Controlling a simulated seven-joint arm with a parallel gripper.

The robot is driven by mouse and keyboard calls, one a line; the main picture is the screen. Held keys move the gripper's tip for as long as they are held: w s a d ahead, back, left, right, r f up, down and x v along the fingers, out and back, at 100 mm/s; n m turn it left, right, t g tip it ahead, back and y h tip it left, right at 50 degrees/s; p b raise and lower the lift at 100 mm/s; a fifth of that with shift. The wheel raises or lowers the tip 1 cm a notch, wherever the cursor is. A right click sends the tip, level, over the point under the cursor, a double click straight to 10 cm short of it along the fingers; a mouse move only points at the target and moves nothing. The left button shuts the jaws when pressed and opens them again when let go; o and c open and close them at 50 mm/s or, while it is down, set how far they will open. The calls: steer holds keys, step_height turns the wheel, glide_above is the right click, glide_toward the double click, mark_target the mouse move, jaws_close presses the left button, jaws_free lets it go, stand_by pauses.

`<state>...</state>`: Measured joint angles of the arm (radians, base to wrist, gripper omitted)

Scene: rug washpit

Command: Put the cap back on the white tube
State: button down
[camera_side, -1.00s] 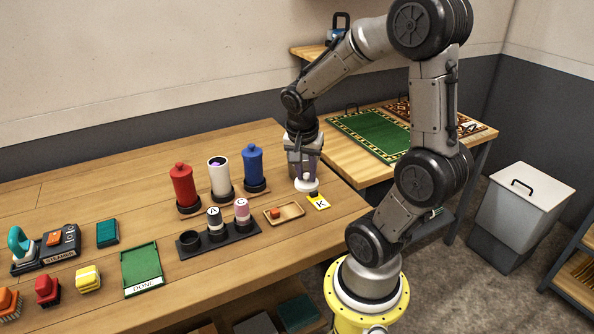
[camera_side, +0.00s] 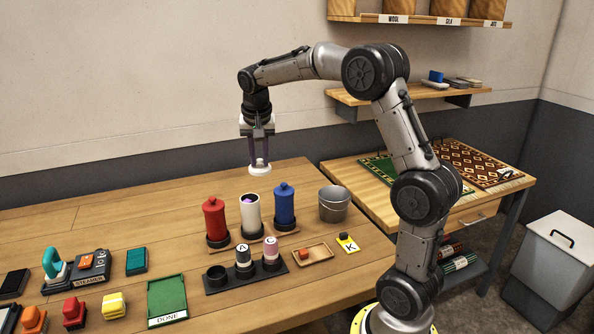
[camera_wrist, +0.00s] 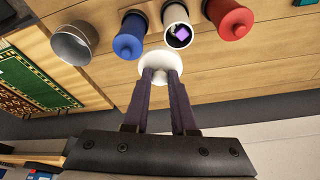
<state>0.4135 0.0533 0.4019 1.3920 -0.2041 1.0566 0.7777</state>
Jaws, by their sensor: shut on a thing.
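The white tube (camera_side: 251,216) stands upright and uncapped between a red capped tube (camera_side: 215,221) and a blue capped tube (camera_side: 284,205). Something purple shows in its open mouth, also in the wrist view (camera_wrist: 180,36). My gripper (camera_side: 259,163) is shut on the white cap (camera_side: 259,170) and holds it in the air, above and behind the white tube in the side view. In the wrist view the white cap (camera_wrist: 160,67) sits at the fingertips, apart from the tube.
A metal bucket (camera_side: 334,205) stands right of the blue tube. In front are a black holder (camera_side: 219,285) with two lettered bottles, a small wooden tray (camera_side: 312,254) and a yellow K card (camera_side: 348,243). The table behind the tubes is clear.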

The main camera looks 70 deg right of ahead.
steer(key=w, duration=0.1)
steer(key=w+f, duration=0.1)
steer(key=a, duration=0.1)
steer(key=shift+w+f+n, duration=0.25)
steer(key=shift+w+n, duration=0.05)
steer(key=shift+w, duration=0.1)
steer(key=shift+w+a+f, duration=0.1)
steer(key=shift+a+f, duration=0.05)
steer(key=shift+f, duration=1.6)
steer(key=shift+a+f, duration=0.1)
steer(key=shift+f, duration=1.65)
steer(key=shift+f, duration=0.15)
steer(key=shift+c, duration=0.8)
jaws_free()
step_height(320, 180, up, 7)
